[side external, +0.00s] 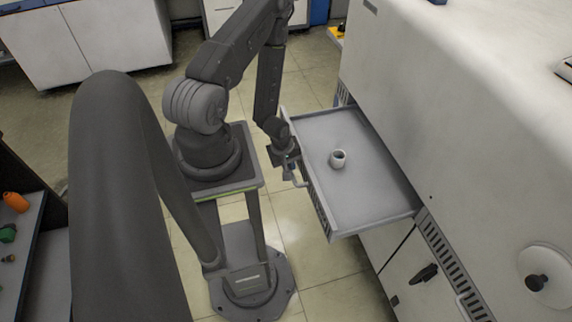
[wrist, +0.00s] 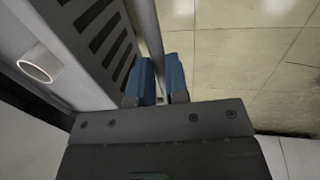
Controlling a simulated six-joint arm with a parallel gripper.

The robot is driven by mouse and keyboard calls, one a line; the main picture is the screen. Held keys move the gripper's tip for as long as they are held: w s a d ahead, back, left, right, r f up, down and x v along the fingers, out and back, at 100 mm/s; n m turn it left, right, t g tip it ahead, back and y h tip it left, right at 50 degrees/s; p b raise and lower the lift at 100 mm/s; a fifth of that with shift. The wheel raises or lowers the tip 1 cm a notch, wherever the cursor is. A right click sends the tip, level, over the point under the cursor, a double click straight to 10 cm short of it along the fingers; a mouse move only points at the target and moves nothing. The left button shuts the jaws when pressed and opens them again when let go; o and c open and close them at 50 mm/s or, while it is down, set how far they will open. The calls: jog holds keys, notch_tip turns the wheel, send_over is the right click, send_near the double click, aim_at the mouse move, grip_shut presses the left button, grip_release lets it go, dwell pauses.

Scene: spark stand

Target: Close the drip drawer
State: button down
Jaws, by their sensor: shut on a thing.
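The drip drawer (side external: 370,195) is a grey shallow tray pulled out of the white machine, standing open over the floor. In the wrist view its slotted front (wrist: 97,30) shows at the upper left. A bar handle (side external: 299,181) runs along the drawer front; it also shows in the wrist view (wrist: 147,30). My gripper (side external: 289,172) is at the drawer front, with its blue fingers (wrist: 161,85) on either side of the handle bar, shut on it.
The white machine (side external: 470,130) fills the right side. Below the drawer are a cabinet door with a black latch (side external: 424,273) and a vent. A dark shelf with an orange bottle (side external: 16,201) stands at the far left. Tiled floor (side external: 300,95) is clear around the drawer.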

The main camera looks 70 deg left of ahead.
send_over(317, 168)
jog(key=s, duration=0.1)
jog(key=c, duration=1.1)
grip_release()
jog(key=shift+r, duration=0.1)
jog(key=shift+s+r, duration=0.25)
jog(key=shift+r, duration=0.95)
jog(key=shift+s+r, duration=0.3)
jog(key=shift+r, duration=0.9)
jog(key=shift+s+r, duration=0.25)
jog(key=shift+r, duration=0.95)
